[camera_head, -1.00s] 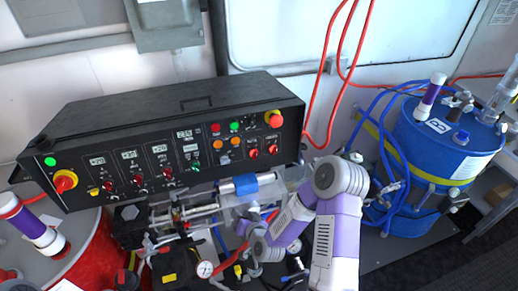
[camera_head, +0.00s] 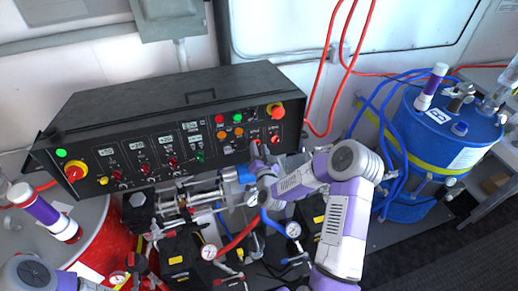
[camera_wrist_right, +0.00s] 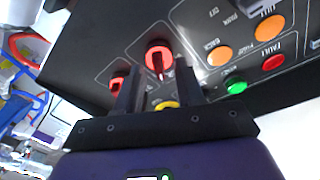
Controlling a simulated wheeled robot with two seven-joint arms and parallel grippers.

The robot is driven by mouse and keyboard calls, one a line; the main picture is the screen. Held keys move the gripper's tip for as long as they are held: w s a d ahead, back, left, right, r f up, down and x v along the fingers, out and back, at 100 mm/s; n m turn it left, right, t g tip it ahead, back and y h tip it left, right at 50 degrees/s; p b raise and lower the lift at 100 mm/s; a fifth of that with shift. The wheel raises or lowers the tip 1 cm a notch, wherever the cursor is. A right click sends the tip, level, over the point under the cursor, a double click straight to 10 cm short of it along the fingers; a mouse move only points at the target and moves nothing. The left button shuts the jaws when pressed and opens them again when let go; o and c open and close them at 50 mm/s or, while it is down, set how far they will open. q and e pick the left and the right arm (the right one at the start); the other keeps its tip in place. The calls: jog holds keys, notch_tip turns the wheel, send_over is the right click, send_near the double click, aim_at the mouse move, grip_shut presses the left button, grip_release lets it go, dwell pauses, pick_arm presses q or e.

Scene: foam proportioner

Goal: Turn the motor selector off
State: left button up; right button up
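The black control panel (camera_head: 165,140) carries two red selector knobs at its right end, a left one (camera_head: 255,145) and a right one (camera_head: 276,139). I cannot read which label is the motor's. My right gripper (camera_head: 257,160) is at the panel's lower front by the left knob. In the right wrist view the panel appears upside down. There my right gripper (camera_wrist_right: 158,82) is open, its dark fingers pointing at the panel. One red knob (camera_wrist_right: 158,57) shows just beyond the gap between the fingertips; I cannot tell if they touch it. The other (camera_wrist_right: 117,83) is partly behind the left finger. My left gripper is out of view.
A red emergency button (camera_head: 276,111) sits above the knobs. Orange buttons (camera_wrist_right: 219,55) and a green button (camera_wrist_right: 236,87) are beside them. Pipes and gauges (camera_head: 209,252) crowd the space below the panel. A blue drum (camera_head: 445,140) stands right, a red drum (camera_head: 100,245) left.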

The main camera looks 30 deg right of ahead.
jog(key=shift+w, duration=0.1)
grip_shut()
dwell(0.3)
jog(key=shift+d+n+t+y+b, duration=0.15)
jog(key=shift+n+y+b, duration=0.45)
jog(key=shift+n+b, duration=2)
jog(key=shift+a+n+t+y+b, duration=0.1)
jog(key=shift+n+y+b, duration=0.5)
jog(key=shift+n+b, duration=2)
jog(key=shift+d+n+t+y+b, duration=0.15)
jog(key=shift+n+y+b, duration=0.45)
jog(key=shift+n+b, duration=1.95)
jog(key=shift+a+m+b, duration=0.1)
jog(key=shift+m+b, duration=0.45)
jog(key=shift+b, duration=0.15)
